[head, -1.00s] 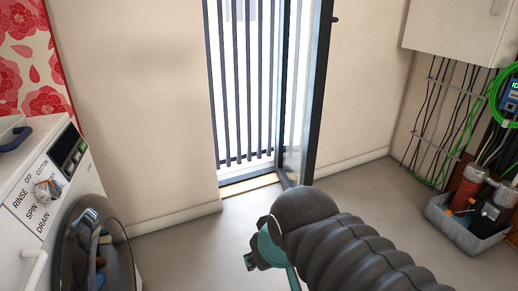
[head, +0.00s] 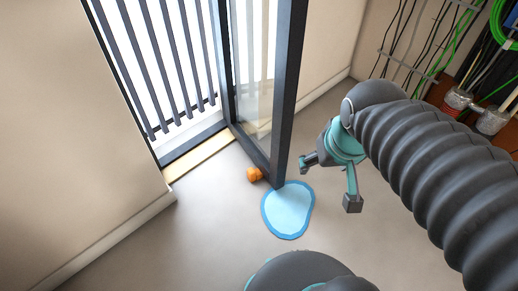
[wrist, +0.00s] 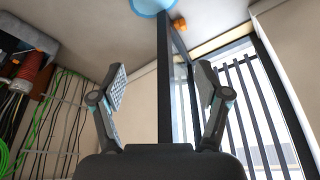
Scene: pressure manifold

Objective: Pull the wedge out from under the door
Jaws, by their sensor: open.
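The orange wedge (head: 254,174) is on the grey floor at the lower free corner of the open, dark-framed glass door (head: 282,110). How far it reaches under the door is hidden. In the wrist view, which is upside down, the wedge (wrist: 180,24) is small near the top, beside the foot of the door (wrist: 164,80). My gripper (head: 330,184) is open and empty, to the right of the door's edge and apart from the wedge. In the wrist view its two fingers (wrist: 160,88) stand wide apart, with the door edge showing between them.
A light-blue patch with a darker rim (head: 288,210) lies on the floor by the door's corner. A barred opening (head: 165,70) and a pale threshold (head: 200,155) are to the left. Cables (head: 425,50) hang on the right wall. Floor around the wedge's front is clear.

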